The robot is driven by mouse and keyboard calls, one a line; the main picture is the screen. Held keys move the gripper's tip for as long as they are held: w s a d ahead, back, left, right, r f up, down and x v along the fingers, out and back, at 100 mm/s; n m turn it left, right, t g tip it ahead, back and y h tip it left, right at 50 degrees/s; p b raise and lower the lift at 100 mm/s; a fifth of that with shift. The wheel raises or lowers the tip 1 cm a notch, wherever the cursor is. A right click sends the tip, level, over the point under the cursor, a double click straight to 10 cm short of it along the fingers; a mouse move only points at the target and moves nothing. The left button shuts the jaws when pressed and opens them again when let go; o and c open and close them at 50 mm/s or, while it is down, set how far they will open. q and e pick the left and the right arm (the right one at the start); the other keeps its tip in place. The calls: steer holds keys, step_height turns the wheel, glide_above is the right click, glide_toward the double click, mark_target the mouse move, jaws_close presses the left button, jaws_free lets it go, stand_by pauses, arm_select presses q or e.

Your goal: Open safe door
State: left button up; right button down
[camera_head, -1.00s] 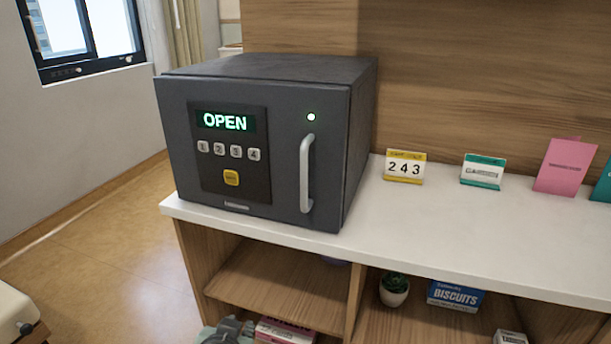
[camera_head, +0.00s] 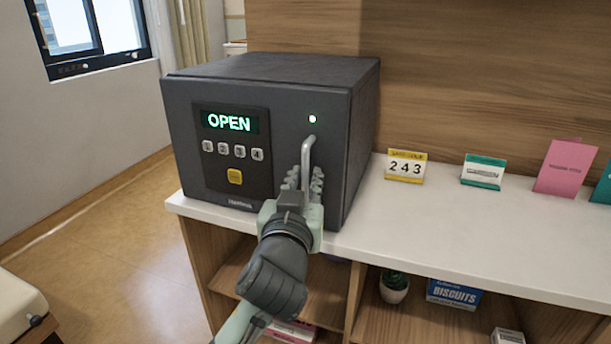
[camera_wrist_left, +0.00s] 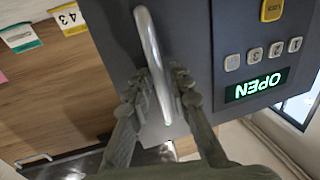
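The dark grey safe (camera_head: 330,75) stands on the white counter, its door (camera_head: 180,140) flush with the body. Its display (camera_head: 230,122) reads OPEN and a small green light (camera_head: 312,119) is lit. A silver vertical bar handle (camera_head: 307,150) is on the door's right side. My left gripper (camera_head: 305,178) is at the lower part of the handle, one finger on each side. In the left wrist view the handle (camera_wrist_left: 150,45) runs between the fingers (camera_wrist_left: 157,92), which look apart, though contact on the right finger is unclear. My right gripper is not in view.
The counter (camera_head: 450,220) holds a yellow-edged 243 card (camera_head: 405,165), a teal-edged card (camera_head: 483,170) and a pink card (camera_head: 565,167) right of the safe. Shelves below hold a plant (camera_head: 394,288) and a biscuits box (camera_head: 453,294). Open floor (camera_head: 110,240) lies at left.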

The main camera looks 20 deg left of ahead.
arm_select(q)
steer(key=shift+w, duration=0.2)
steer(key=shift+c, duration=0.6)
jaws_close()
steer(key=shift+s, duration=0.1)
